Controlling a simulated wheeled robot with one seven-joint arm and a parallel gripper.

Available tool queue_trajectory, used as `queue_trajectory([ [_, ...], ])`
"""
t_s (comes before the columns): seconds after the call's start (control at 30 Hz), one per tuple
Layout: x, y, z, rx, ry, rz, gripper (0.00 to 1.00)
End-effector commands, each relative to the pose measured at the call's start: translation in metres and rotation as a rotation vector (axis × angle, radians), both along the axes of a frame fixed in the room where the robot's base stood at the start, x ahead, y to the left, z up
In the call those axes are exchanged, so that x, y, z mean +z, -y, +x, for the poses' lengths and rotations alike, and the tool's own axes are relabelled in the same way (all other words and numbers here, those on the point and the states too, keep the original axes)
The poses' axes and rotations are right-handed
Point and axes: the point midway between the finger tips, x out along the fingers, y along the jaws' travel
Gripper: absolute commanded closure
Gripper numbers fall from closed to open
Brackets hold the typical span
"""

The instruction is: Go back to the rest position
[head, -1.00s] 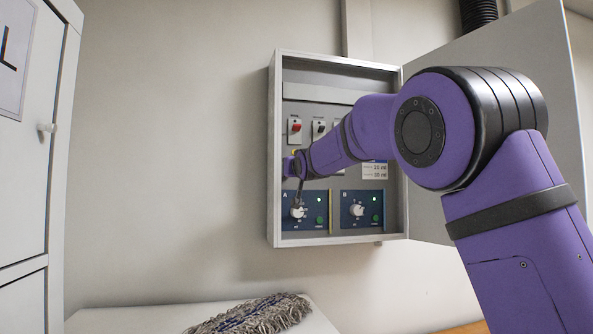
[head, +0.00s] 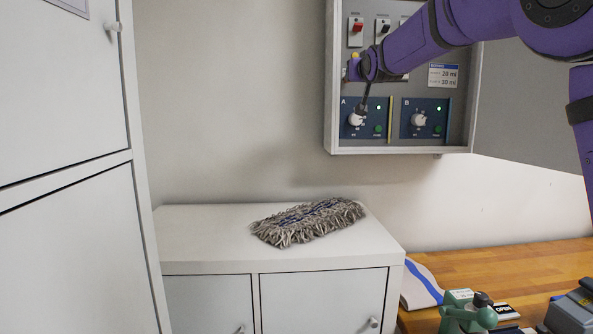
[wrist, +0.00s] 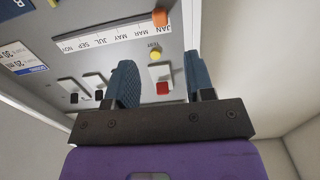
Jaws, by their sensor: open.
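My purple arm reaches into an open wall cabinet (head: 331,110). My gripper (wrist: 160,62) is open in the wrist view, with two dark blue fingers apart and nothing between them. The knob (head: 418,120) of panel B is to the right. Both panels have a lit green lamp. In the wrist view a red switch (wrist: 162,88), a yellow button (wrist: 156,57) and a month strip (wrist: 100,38) lie beyond the fingers.
The cabinet door (head: 530,110) stands open at right. Below, a grey mop head (head: 308,222) lies on a white low cupboard (head: 200,232). A wooden bench (head: 500,268) at right holds a cloth (head: 421,285) and green equipment (head: 468,315). A tall locker (head: 70,240) stands left.

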Motion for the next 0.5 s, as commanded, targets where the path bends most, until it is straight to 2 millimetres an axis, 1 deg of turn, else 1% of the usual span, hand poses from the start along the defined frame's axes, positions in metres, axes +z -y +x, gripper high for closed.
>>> queue_trajectory([
  [0.03, -0.003, 0.012, -0.007, -0.008, -0.022, 0.014, 0.51],
  [0.07, -0.006, 0.018, -0.013, -0.011, -0.041, 0.023, 0.51],
  [0.17, -0.023, 0.044, -0.039, -0.022, -0.130, 0.063, 0.51],
  [0.2, -0.031, 0.054, -0.053, -0.024, -0.172, 0.080, 0.51],
  [0.27, -0.044, 0.066, -0.076, -0.024, -0.236, 0.103, 0.51],
  [0.3, -0.052, 0.073, -0.092, -0.022, -0.277, 0.116, 0.51],
  [0.37, -0.065, 0.080, -0.117, -0.017, -0.339, 0.131, 0.51],
  [0.4, -0.073, 0.084, -0.134, -0.013, -0.379, 0.140, 0.51],
  [0.47, -0.085, 0.088, -0.161, -0.005, -0.436, 0.151, 0.51],
  [0.5, -0.094, 0.090, -0.179, 0.002, -0.474, 0.156, 0.51],
])
